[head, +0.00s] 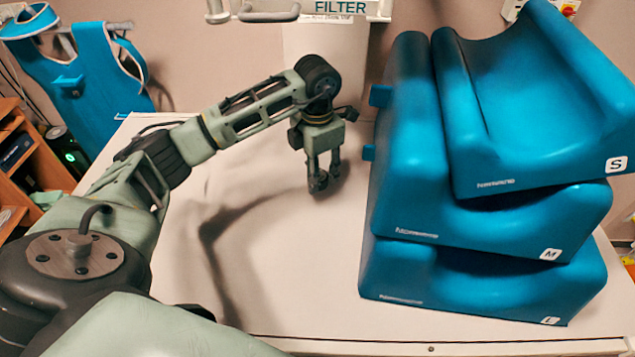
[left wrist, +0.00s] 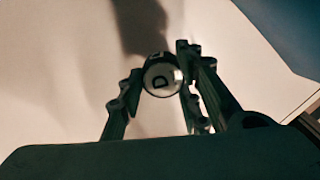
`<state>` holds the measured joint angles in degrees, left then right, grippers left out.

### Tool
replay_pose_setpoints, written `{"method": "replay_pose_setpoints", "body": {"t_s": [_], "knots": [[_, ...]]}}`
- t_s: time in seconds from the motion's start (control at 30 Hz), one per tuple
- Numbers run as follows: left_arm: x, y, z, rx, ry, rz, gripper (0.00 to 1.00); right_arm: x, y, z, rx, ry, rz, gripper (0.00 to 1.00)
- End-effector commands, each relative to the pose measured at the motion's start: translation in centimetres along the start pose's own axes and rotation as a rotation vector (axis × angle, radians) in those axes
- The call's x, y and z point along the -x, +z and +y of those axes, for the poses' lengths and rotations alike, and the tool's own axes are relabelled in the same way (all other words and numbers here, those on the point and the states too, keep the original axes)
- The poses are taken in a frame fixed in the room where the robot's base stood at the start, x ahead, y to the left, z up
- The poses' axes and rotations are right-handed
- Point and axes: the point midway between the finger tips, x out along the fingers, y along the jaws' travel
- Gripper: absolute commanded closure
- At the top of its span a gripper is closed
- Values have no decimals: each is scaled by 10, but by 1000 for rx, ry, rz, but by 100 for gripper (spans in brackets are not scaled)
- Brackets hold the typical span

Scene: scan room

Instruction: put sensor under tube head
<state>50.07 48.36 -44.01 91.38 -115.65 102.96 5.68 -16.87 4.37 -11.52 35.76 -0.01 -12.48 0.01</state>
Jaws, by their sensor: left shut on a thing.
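My left gripper (head: 324,176) hangs fingers-down over the white table, left of the blue cushions. It is shut on a small round thing (left wrist: 162,78) with a white face marked "D" and a dark rim, seen between the fingertips in the left wrist view. I take this as the sensor; in the head view it is only a small dark shape at the fingertips. A white unit labelled FILTER (head: 341,8) with a handle shows at the top edge, above the table's far side; it may be the tube head. Its upper part is cut off. My right gripper is not in view.
The white table (head: 280,270) is bare at left and centre. Stacked blue cushions marked S (head: 555,105), M (head: 490,225) and L (head: 480,290) fill its right side.

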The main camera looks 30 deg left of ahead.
Motion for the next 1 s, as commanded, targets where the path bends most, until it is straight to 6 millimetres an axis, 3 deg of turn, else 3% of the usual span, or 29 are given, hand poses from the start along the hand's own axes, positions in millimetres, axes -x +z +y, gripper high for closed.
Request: {"method": "replay_pose_setpoints", "body": {"t_s": [0.43, 0.53, 0.9, 0.93, 1.0], "knots": [[-54, -4, 1, 2, -2, 7, 96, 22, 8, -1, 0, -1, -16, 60], [-58, 0, -1, 2, 0, 4, 96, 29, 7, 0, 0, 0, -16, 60], [-65, 0, 0, 1, 1, 3, 96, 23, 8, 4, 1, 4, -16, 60], [-64, 0, 0, 1, 1, 4, 66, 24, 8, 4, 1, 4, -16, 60], [-64, 0, 0, 1, 1, 4, 60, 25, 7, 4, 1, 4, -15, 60]]}}
